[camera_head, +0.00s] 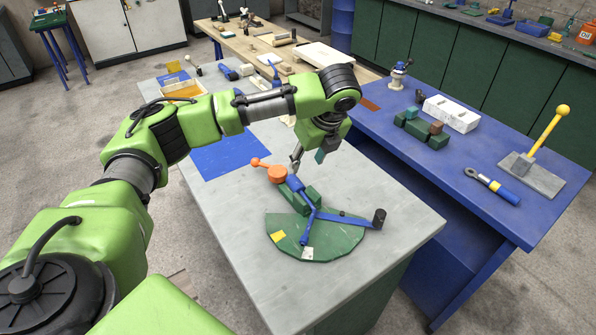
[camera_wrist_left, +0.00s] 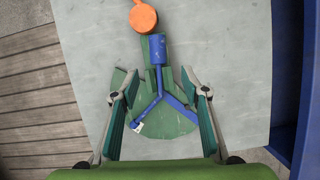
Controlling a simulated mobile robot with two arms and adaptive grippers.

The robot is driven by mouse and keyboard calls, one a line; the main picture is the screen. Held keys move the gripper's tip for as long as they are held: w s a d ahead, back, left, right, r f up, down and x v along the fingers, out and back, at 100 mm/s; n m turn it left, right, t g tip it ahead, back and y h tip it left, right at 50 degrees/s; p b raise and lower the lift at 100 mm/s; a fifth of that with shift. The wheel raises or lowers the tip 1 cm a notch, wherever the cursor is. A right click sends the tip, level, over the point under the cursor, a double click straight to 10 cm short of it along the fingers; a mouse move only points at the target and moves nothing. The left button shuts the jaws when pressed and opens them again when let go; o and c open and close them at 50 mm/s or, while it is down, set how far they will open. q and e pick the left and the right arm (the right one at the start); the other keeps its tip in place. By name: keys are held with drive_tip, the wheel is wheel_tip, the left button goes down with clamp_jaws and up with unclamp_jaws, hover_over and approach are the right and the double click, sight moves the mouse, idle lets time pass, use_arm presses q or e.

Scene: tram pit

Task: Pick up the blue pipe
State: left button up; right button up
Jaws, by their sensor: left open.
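The blue pipe (camera_head: 295,184) lies over a green stand on the grey table, with a thick sleeve at one end and two thinner branches. In the left wrist view the pipe (camera_wrist_left: 157,48) runs down the middle and forks between the fingers. My left gripper (camera_head: 308,154) is above the table, close to the thick end of the pipe. It is open and empty; in the left wrist view its fingers (camera_wrist_left: 158,76) stand apart on both sides of the pipe. I cannot tell its exact height above the pipe. My right gripper is not in view.
An orange disc with a ball-ended handle (camera_head: 277,173) sits by the pipe's thick end. A flat green plate (camera_head: 340,240) lies under the branches. A blue table (camera_head: 450,165) with several tools stands to the right. The grey table's front is clear.

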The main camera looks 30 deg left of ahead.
sight(296, 182)
use_arm(q)
drive_tip(key=f, duration=0.1)
drive_tip(key=a+f, duration=0.1)
drive_tip(key=f+p, duration=0.1)
drive_tip(key=shift+s+a+f, duration=0.15)
drive_tip(key=shift+s+f, duration=0.1)
drive_tip(key=x, duration=0.3)
drive_tip(key=shift+w+r, duration=0.1)
drive_tip(key=shift+w, duration=0.05)
drive_tip(key=shift+p+x, duration=0.45)
drive_tip(key=shift+x, duration=0.6)
drive_tip(key=p+x, duration=0.1)
drive_tip(key=x, duration=0.2)
drive_tip(key=shift+w+a, duration=0.15)
drive_tip(key=shift+w, duration=0.05)
drive_tip(key=shift+w+a+f, duration=0.1)
drive_tip(key=shift+a+f, duration=0.05)
drive_tip(key=shift+f, duration=0.2)
drive_tip(key=c, duration=0.9)
clamp_jaws()
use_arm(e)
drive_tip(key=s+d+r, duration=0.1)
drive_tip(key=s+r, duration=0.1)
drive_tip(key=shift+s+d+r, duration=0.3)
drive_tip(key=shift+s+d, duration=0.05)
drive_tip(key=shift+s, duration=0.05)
